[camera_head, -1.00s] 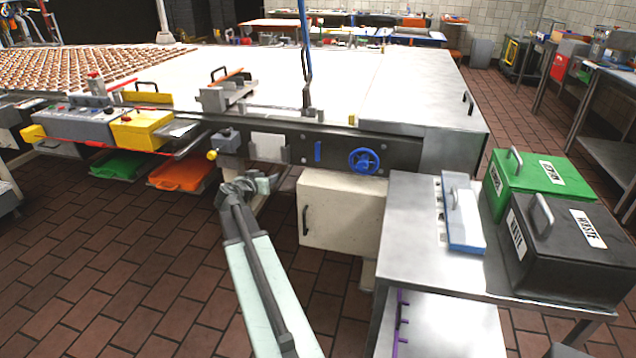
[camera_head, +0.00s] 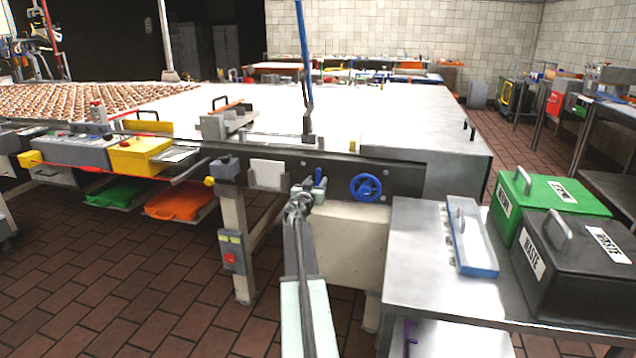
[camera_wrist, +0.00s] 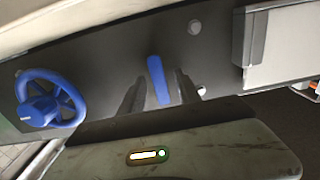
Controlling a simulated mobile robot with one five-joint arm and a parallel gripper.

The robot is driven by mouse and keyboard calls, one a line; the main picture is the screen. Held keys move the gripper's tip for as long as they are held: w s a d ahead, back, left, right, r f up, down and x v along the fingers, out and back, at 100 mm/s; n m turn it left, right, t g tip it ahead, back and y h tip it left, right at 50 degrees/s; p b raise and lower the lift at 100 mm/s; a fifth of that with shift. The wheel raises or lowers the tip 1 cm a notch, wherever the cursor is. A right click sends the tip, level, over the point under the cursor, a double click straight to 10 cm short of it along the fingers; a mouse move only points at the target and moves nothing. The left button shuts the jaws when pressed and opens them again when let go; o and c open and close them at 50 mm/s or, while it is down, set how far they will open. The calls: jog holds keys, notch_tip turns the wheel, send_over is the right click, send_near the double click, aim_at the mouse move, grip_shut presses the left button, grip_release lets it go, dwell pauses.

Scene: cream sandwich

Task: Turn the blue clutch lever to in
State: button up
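The blue clutch lever (camera_head: 320,183) is a short blue bar on the dark side panel of the long machine, left of a blue handwheel. In the wrist view the lever (camera_wrist: 158,80) stands near upright with a slight tilt, at the picture's middle. My gripper (camera_head: 305,190) is raised at the panel, just left of the lever in the head view. In the wrist view my gripper (camera_wrist: 160,88) is open, one dark finger on each side of the lever. Gaps show between the fingers and the lever; I cannot tell whether the fingertips reach past it.
The blue handwheel (camera_head: 366,187) is close to the right of the lever. A white plate (camera_head: 267,174) is on its left. A cream box (camera_head: 352,250) is below. A steel table (camera_head: 425,240) with green (camera_head: 553,206) and black bins (camera_head: 577,262) stands at right.

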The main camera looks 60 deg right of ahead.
jog(key=shift+w+d, duration=0.1)
jog(key=shift+d, duration=0.2)
grip_shut()
jog(key=shift+a, duration=0.1)
jog(key=shift+w, duration=0.15)
dwell(0.9)
